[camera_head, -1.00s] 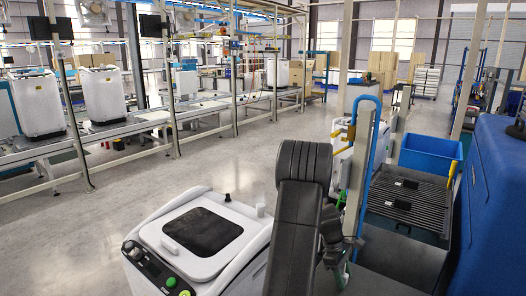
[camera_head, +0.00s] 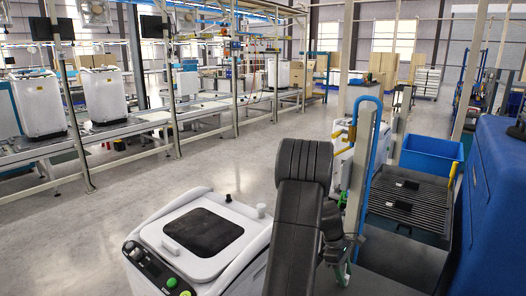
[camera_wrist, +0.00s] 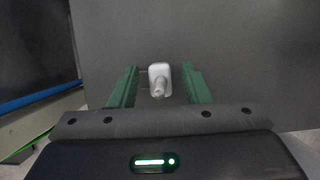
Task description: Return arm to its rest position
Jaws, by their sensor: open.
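My arm rises in the lower middle of the head view, dark and folded upright beside my white base. My gripper (camera_wrist: 157,88) shows in the wrist view with two green fingers held apart. A small white rounded piece with a stub (camera_wrist: 159,80) shows between the fingers, against a plain dark grey surface (camera_wrist: 225,50). I cannot tell whether it lies on that surface or how far it is from the fingers.
A blue bin (camera_head: 431,154) and a dark ribbed rack (camera_head: 410,196) stand close on the right, near a blue pipe (camera_head: 361,165) and a large blue body (camera_head: 500,190). A conveyor line with white washer-like units (camera_head: 105,95) runs along the left. Open floor (camera_head: 225,165) lies between.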

